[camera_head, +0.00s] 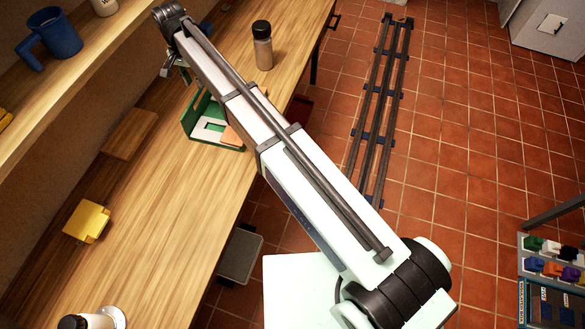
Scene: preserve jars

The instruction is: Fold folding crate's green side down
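The folding crate (190,121) stands on the wooden counter, left of the middle of the picture, partly hidden under my arm. Its green side stands up at the left, and a white panel with a green cutout and an orange-tan part show beside it. My arm crosses over the crate from the lower right to the upper left. My gripper (184,74) shows only in small part below the arm's far end, above the counter and just beyond the crate. Its fingertips are too small and hidden to tell whether it is open or shut. I cannot see whether it touches the crate.
A brown-capped jar (262,46) stands at the counter's far right. A wooden block (129,133) lies by the wall, and a yellow object (88,221) lies nearer. A blue mug (51,34) is on the shelf (60,82) above. The near counter is mostly clear.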

